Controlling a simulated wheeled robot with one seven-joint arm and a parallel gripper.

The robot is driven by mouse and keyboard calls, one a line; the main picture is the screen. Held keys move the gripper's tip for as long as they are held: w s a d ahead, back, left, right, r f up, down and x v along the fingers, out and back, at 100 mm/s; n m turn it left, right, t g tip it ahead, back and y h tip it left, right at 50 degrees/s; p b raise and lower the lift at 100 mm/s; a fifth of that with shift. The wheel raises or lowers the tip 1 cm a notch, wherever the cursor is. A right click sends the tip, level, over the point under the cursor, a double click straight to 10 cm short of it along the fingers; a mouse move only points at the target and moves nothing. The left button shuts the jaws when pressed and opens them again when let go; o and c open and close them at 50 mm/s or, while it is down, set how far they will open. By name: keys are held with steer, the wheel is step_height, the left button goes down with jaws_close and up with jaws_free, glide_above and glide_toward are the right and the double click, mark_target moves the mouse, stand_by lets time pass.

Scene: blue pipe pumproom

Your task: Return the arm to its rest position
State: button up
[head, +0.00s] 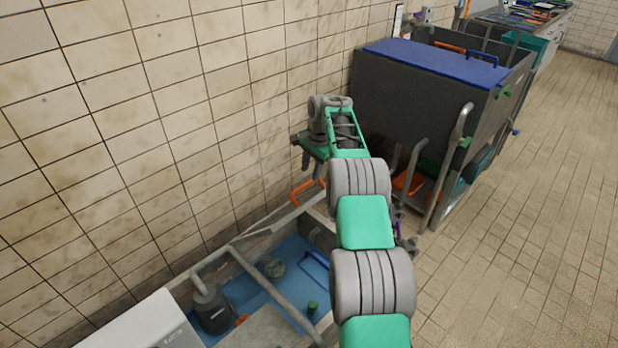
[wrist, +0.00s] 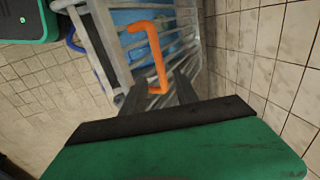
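My arm reaches away from the camera in the head view, with grey and green links, toward the tiled wall. My gripper (head: 308,163) is at its far end, above the basin and close to the wall. The wrist view shows my gripper's two dark fingers (wrist: 160,92) spread apart, with no object seen held. An orange handle (wrist: 149,52) shows between and beyond the fingertips; it also appears below my gripper in the head view (head: 303,192). I cannot tell the exact gap between handle and fingers.
A dark cart with a blue lid (head: 440,61) stands right of my gripper. The tiled wall (head: 200,130) is close on the left. A blue-floored basin (head: 270,296) with grey pipes (head: 275,293) lies below. The tiled floor (head: 520,220) at right is clear.

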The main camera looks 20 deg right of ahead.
steer(key=shift+r, duration=0.35)
